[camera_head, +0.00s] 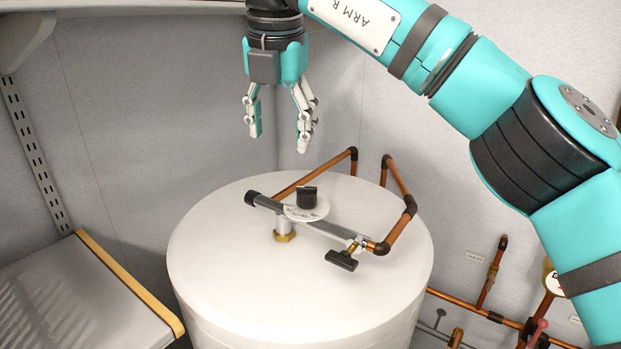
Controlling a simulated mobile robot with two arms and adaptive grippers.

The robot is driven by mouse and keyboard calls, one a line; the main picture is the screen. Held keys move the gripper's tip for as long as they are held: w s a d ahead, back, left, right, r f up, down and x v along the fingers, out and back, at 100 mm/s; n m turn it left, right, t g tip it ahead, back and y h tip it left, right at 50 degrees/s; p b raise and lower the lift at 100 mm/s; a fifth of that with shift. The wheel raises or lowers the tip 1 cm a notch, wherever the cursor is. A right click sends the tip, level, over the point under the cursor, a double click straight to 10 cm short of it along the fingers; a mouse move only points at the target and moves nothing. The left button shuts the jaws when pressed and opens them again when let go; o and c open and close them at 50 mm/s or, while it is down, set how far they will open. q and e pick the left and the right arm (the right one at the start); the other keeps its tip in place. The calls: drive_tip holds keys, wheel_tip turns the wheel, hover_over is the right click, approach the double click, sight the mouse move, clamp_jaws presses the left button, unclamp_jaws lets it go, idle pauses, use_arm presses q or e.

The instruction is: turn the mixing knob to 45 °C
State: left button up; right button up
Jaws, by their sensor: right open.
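The mixing knob (307,196) is a small black knob on a white round dial (306,212) with dark markings too small to read. It sits on a grey bar-shaped valve (335,230) on top of the white cylindrical tank (210,255). My right gripper (278,142) is open and empty, pointing down. It hangs above and slightly left of the knob in the picture, apart from it. My left gripper is not in view.
Copper pipes (398,180) with dark elbows rise behind and right of the valve. A black-handled tap (342,260) stands at its right end. A washboard-like surface (70,300) with a yellow edge lies at left. More pipes (470,305) and a gauge (553,284) are at lower right.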

drive_tip(key=r+h, duration=0.1)
drive_tip(key=t+p, duration=0.1)
drive_tip(key=p, duration=0.4)
approach(306, 191)
drive_tip(key=shift+m+h, duration=0.3)
drive_tip(key=shift+h, duration=0.1)
drive_tip(key=x, duration=0.8)
drive_tip(key=shift+w+a+f, duration=0.15)
drive_tip(key=shift+a+f, duration=0.1)
drive_tip(key=shift+f, duration=0.1)
drive_tip(key=shift+w+f, duration=0.25)
drive_tip(key=shift+f, duration=0.4)
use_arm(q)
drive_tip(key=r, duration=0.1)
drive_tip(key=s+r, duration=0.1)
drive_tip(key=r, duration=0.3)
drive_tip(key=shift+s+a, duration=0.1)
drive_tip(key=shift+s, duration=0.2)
